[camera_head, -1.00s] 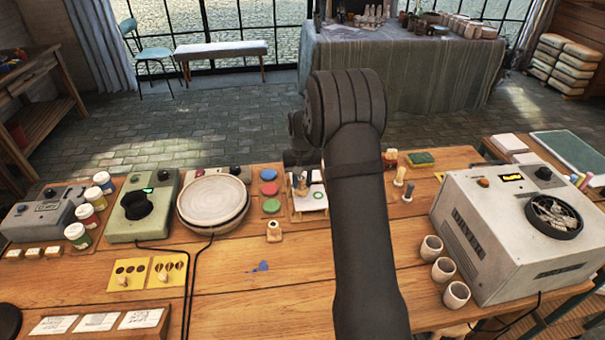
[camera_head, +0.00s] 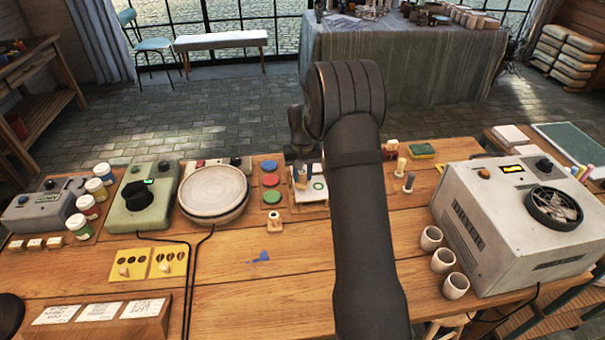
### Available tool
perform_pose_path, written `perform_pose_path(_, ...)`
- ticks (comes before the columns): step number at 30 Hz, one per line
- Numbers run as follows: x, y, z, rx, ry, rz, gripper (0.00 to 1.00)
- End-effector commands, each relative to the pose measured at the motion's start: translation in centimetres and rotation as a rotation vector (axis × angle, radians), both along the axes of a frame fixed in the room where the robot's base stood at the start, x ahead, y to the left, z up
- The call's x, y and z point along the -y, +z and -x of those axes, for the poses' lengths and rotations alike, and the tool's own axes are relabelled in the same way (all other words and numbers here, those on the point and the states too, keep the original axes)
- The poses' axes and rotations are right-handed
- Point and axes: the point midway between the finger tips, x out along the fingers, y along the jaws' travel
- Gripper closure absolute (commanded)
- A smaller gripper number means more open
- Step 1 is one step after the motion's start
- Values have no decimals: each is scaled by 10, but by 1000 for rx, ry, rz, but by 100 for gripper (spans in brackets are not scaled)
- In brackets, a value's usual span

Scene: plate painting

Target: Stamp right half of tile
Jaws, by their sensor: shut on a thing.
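A pale tile (camera_head: 312,198) lies on the table at the centre, just left of my forearm, which hides its right edge. A green ring mark (camera_head: 318,184) shows on it, to the right of the stamp. My gripper (camera_head: 302,170) is small and partly hidden behind my dark wrist. It is shut on what looks like a wooden stamp (camera_head: 301,182), over the left part of the tile. I cannot tell whether the stamp touches the tile. Blue (camera_head: 268,166), red (camera_head: 270,180) and green (camera_head: 271,197) ink pads stand in a column to the left.
A small wooden holder (camera_head: 274,222) stands in front of the pads. A round turntable (camera_head: 213,191) is on the left.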

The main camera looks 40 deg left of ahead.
Motion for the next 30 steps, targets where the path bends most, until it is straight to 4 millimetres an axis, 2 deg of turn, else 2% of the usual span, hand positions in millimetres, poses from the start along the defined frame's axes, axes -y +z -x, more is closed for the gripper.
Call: perform_pose_path(30,0,-10,0,0,0,0,86)
